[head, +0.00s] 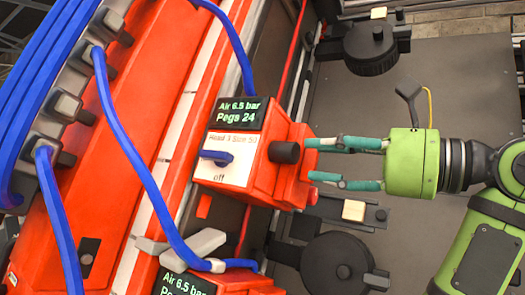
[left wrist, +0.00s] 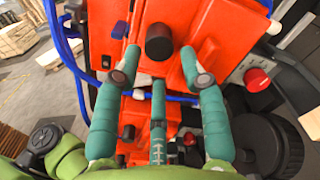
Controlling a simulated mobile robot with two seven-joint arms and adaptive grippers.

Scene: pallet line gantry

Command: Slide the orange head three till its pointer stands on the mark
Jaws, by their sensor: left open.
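The orange head three (head: 262,165) sits on the rail, with a screen reading "Air 6.5 bar, Pegs 24" and a plate reading "Head 3 Size 50". A blue lever on its plate stands by "off". A black knob (head: 285,152) sticks out of its face; the knob also shows in the left wrist view (left wrist: 159,42). My left gripper (head: 312,160) is open, its teal fingers pointing at this face. In the left wrist view its fingertips (left wrist: 158,75) lie either side below the knob; I cannot tell whether they touch. I cannot make out the pointer or mark. My right gripper is out of view.
Another orange head (head: 190,285) with a screen stands below. Blue hoses (head: 135,160) loop across the orange beam (head: 100,200). Dark round units (head: 370,50) stand above and below my gripper (head: 335,268). A red button (left wrist: 256,80) is at right in the left wrist view.

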